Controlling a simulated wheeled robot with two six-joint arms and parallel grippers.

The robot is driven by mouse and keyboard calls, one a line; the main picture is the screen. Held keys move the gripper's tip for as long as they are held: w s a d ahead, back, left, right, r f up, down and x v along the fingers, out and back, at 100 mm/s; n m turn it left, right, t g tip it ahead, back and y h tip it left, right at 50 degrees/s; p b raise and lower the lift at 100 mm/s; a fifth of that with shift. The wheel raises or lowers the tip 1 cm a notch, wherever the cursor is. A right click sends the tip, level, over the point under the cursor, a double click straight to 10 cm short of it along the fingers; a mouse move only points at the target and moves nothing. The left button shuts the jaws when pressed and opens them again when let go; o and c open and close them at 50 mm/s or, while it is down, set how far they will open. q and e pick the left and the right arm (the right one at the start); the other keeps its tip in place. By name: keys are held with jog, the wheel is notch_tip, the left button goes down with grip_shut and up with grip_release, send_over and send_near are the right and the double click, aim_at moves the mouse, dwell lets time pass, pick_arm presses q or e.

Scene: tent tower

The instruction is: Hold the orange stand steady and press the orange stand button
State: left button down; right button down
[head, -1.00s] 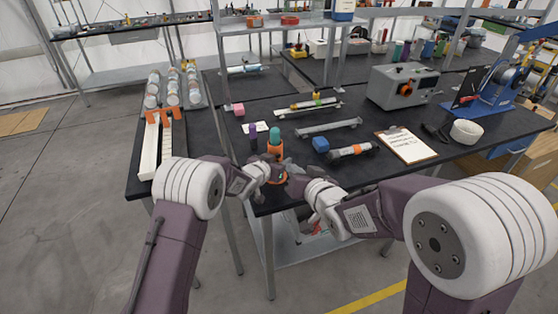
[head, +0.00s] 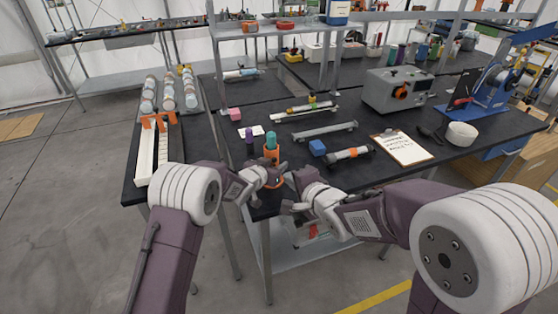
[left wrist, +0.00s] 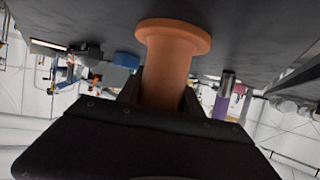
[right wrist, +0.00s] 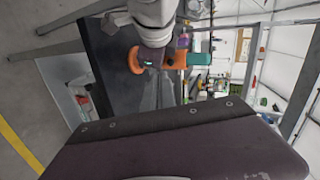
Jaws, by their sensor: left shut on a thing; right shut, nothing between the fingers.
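The orange stand (head: 271,154) is upright near the front edge of the black table, with a teal piece (head: 271,139) in its top. My left gripper (head: 272,180) is shut on the orange stand low down. In the left wrist view, the stand's orange body (left wrist: 168,72) and round flange stick out between the fingers. My right gripper (head: 290,181) is shut and empty, just right of the stand and apart from it. The right wrist view shows the stand's orange ring (right wrist: 135,61) and teal piece (right wrist: 199,58) sideways beyond my gripper. I cannot make out the button.
A white rack (head: 145,152) lies at the left table edge.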

aim_at(275, 160)
jog(key=shift+d+r+m+t, duration=0.15)
jog(key=shift+r+m, duration=0.15)
jog(key=shift+r, duration=0.25)
jog(key=shift+d+r+m+t, duration=0.15)
jog(key=shift+r+m, duration=0.15)
jog(key=shift+r, duration=0.25)
jog(key=shift+w+a, duration=0.1)
jog(key=shift+w, duration=0.05)
jog(key=x, duration=0.9)
jog(key=shift+w+a+f, duration=0.1)
jog(key=shift+w+f, duration=0.1)
jog(key=shift+w, duration=0.1)
